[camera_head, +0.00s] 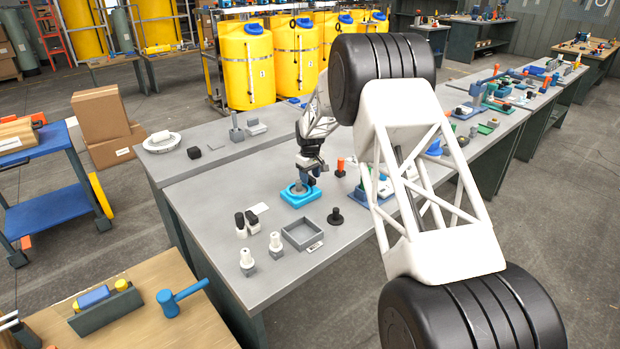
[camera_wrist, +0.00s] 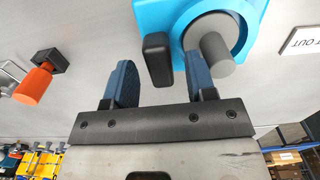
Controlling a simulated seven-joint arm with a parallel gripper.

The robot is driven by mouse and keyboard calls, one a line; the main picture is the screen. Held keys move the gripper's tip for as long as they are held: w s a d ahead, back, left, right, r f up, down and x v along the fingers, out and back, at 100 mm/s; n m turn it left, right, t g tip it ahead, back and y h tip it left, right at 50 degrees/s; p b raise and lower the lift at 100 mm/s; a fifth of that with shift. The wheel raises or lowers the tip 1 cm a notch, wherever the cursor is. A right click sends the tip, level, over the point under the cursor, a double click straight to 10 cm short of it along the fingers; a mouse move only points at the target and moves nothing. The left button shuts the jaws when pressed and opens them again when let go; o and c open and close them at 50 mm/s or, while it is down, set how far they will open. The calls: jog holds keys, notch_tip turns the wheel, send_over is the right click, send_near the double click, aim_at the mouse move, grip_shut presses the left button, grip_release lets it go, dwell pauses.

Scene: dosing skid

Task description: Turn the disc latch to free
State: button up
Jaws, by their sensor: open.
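The disc latch (camera_head: 300,202) has a bright blue base on the grey bench. In the wrist view its base (camera_wrist: 152,14) is at the top, with a round grey disc and a grey cylindrical post (camera_wrist: 216,54). A dark upright block (camera_wrist: 157,62) shows beside the base's left edge; whether it is joined to the latch I cannot tell. My gripper (camera_head: 308,174) is over the latch, pointing down. In the wrist view its two blue fingers (camera_wrist: 158,75) are apart, with the dark block showing between them. The right finger overlaps the view near the post; contact is unclear.
An orange-and-black piece (camera_wrist: 38,80) stands left of the fingers. A label (camera_wrist: 303,40) lies to the right. On the bench are a grey tray (camera_head: 303,246), a black knob (camera_head: 335,217) and white-topped pieces (camera_head: 276,243). The bench's left part is mostly clear.

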aim_at(311, 177)
notch_tip(311, 177, up, 7)
jog(key=shift+f, duration=0.15)
dwell(0.6)
jog(key=shift+s+d+r, duration=0.15)
jog(key=shift+r, duration=0.15)
jog(key=s+d+r+m, duration=0.2)
jog(key=s+d+r, duration=0.4)
jog(key=s+r, duration=0.3)
jog(key=s+d+r+m+t, duration=0.1)
jog(key=s+d+r, duration=0.55)
jog(key=s, duration=0.55)
jog(key=s+d+r+m, duration=0.2)
jog(key=s+d+r, duration=0.4)
jog(key=s+r, duration=0.3)
jog(key=s+d+f+m, duration=0.1)
jog(key=s+d, duration=0.2)
jog(key=s, duration=0.9)
jog(key=s+d+f+m+t, duration=0.1)
jog(key=s+d+f+m, duration=0.1)
jog(key=s, duration=1)
jog(key=s+d+f+m, duration=0.1)
jog(key=s+d, duration=0.2)
jog(key=s, duration=0.9)
jog(key=shift+s+d+f+t, duration=0.2)
jog(key=shift+s+d+t, duration=0.1)
jog(key=shift+s+d, duration=0.1)
